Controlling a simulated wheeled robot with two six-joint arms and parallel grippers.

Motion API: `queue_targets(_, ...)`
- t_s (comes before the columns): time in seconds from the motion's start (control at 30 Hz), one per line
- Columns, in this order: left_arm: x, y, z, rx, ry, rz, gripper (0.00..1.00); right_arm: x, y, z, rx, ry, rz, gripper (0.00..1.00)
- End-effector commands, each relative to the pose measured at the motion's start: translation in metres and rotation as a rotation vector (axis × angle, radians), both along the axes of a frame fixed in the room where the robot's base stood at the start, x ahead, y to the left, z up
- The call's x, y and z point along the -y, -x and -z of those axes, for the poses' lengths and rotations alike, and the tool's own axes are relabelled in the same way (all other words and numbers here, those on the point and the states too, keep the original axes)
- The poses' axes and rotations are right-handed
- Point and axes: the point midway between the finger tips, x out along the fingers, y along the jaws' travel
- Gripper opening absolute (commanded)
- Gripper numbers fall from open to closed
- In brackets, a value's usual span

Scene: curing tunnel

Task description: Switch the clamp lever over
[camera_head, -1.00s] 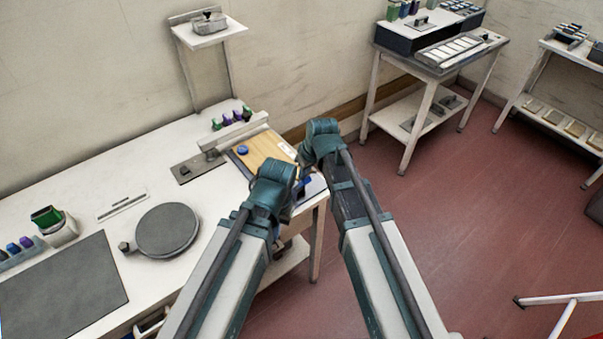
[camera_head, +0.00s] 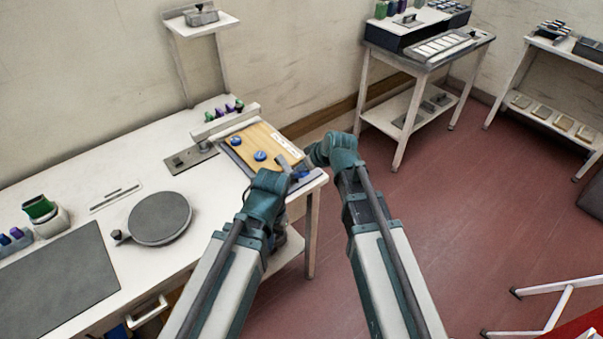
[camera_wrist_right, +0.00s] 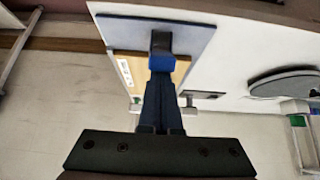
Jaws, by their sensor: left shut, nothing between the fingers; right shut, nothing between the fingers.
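A wooden board (camera_head: 247,142) with two round blue knobs (camera_head: 260,156) and a white label lies at the right end of the white bench. At its near right corner is a short grey bar with a blue end, apparently the clamp lever (camera_head: 287,166); the blue end also shows in the right wrist view (camera_wrist_right: 162,62). My right gripper (camera_wrist_right: 161,76) is shut and empty, its fingertips at or very near the blue end; contact is unclear. My left gripper (camera_head: 278,180) is shut and empty beside the board's near edge, its fingertips largely hidden.
A round grey disc (camera_head: 160,218) and a dark mat (camera_head: 58,285) lie further left on the bench (camera_head: 110,180). A second table (camera_head: 425,65) stands beyond open red floor.

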Motion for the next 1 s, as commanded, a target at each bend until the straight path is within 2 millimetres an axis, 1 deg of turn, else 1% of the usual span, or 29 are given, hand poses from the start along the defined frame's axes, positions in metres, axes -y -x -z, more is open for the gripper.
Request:
queue_targets(0.03, 0.0, 0.0, 0.007, 0.0, 0.0, 0.0, 0.0, 0.002, 0.002, 0.005, 0.013, -0.008, 0.001, 0.0)
queue_targets(0.3, 0.0, 0.0, 0.024, 0.0, 0.0, 0.0, 0.0, 0.007, 0.008, 0.011, 0.077, -0.052, 0.003, 0.0)
queue_targets(0.47, 0.0, 0.0, 0.031, 0.0, 0.0, 0.0, 0.0, 0.011, 0.013, 0.017, 0.085, -0.059, 0.003, 0.0)
queue_targets(0.7, 0.0, 0.0, 0.045, 0.0, 0.0, 0.0, 0.0, 0.018, 0.022, 0.031, 0.084, -0.058, 0.003, 0.0)
queue_targets(1.0, 0.0, 0.0, 0.055, 0.0, 0.0, 0.0, 0.0, 0.021, 0.027, 0.041, 0.083, -0.058, 0.002, 0.0)
